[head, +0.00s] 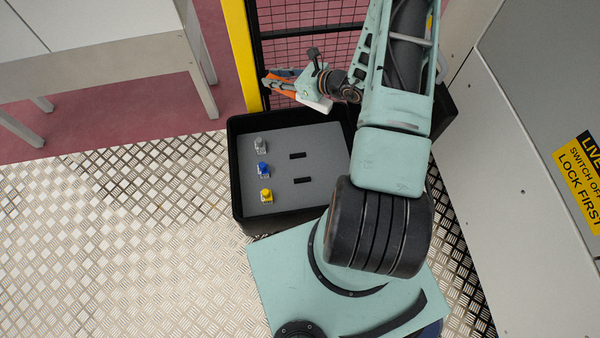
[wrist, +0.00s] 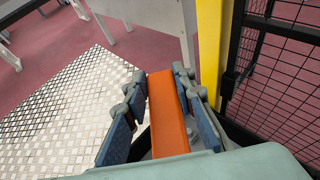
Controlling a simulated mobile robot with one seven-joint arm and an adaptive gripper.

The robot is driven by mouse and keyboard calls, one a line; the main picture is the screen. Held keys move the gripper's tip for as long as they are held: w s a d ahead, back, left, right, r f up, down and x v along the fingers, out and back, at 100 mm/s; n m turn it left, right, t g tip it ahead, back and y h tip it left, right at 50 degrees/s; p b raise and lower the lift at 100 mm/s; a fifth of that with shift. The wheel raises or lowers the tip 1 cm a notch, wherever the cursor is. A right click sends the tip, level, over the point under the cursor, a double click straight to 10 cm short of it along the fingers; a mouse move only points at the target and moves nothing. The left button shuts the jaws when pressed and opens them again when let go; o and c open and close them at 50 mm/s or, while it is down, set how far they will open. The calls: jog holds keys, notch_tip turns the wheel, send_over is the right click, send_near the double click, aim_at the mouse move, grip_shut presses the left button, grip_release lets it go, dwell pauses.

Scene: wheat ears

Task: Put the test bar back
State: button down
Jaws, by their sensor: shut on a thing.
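The test bar (wrist: 167,115) is an orange bar. In the wrist view my gripper (wrist: 160,105) is shut on it, with blue-grey finger pads on both sides. In the head view my gripper (head: 283,82) is above the far edge of the black crate, and a bit of the orange bar (head: 278,86) shows between its fingers. The black crate (head: 240,213) has a grey insert (head: 315,150) with two dark slots at its right side. The bar is held clear of the crate.
Grey, blue and yellow knobbed pieces (head: 263,170) stand in a column on the insert's left. A yellow post (head: 240,50) and mesh fence (head: 310,45) stand behind the crate. A grey cabinet (head: 510,190) is at the right. The checkered floor (head: 120,230) at the left is clear.

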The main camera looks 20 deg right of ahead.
jog(key=w+d+f+m+t+h+b, duration=0.1)
jog(key=f+b, duration=0.6)
jog(key=f, duration=0.9)
jog(key=w+d+f+m+h+b, duration=0.1)
jog(key=f+b, duration=0.6)
jog(key=f, duration=0.9)
jog(key=w+d+f+m+t+h+b, duration=0.1)
jog(key=f+b, duration=0.7)
jog(key=f, duration=0.9)
jog(key=shift+w+d+m+t+h, duration=0.15)
jog(key=shift+w+d+m+h, duration=0.1)
jog(key=shift+d+m+h, duration=0.35)
jog(key=shift+w+d+m+t+h, duration=0.2)
jog(key=shift+d+m+h, duration=0.15)
jog(key=shift+m+h, duration=0.4)
jog(key=shift+f+b, duration=1.15)
jog(key=shift+f, duration=1.05)
jog(key=shift+f, duration=0.2)
jog(key=c, duration=1.6)
grip_release()
